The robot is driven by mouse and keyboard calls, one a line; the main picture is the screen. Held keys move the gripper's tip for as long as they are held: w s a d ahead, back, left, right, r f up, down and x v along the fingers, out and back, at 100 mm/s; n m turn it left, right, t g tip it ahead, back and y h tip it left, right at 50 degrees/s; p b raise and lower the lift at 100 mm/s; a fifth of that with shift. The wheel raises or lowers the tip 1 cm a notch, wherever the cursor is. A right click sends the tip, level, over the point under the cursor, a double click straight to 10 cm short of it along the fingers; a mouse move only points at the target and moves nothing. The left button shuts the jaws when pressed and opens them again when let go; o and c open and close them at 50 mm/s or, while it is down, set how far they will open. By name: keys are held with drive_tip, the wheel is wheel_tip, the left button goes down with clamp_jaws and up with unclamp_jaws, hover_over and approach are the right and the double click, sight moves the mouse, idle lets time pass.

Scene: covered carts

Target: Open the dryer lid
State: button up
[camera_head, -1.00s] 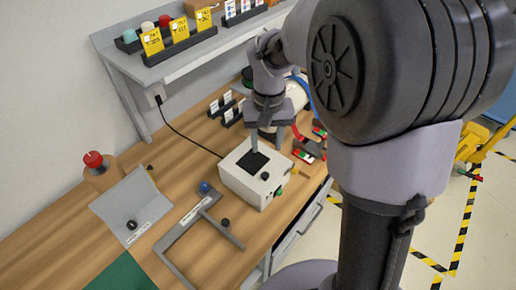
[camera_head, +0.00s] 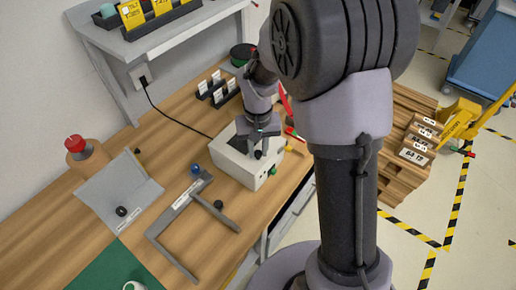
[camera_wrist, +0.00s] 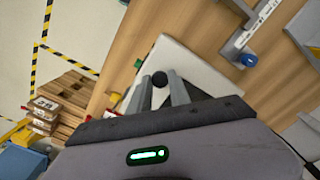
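A white box (camera_head: 237,170) stands on the wooden bench, with a dark patch on top and a small black knob; I take it for the dryer. In the wrist view the box's pale top (camera_wrist: 190,62) lies under my gripper (camera_wrist: 160,84). No lid stands raised on the box.
A grey bracket (camera_head: 160,233) with a blue knob lies left of the box. Further left are a grey panel (camera_head: 100,195) with a black knob and a red button (camera_head: 74,143). Black card racks (camera_head: 215,88) stand behind. A shelf (camera_head: 160,38) rises at the back.

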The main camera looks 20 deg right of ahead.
clamp_jaws()
idle(1.1)
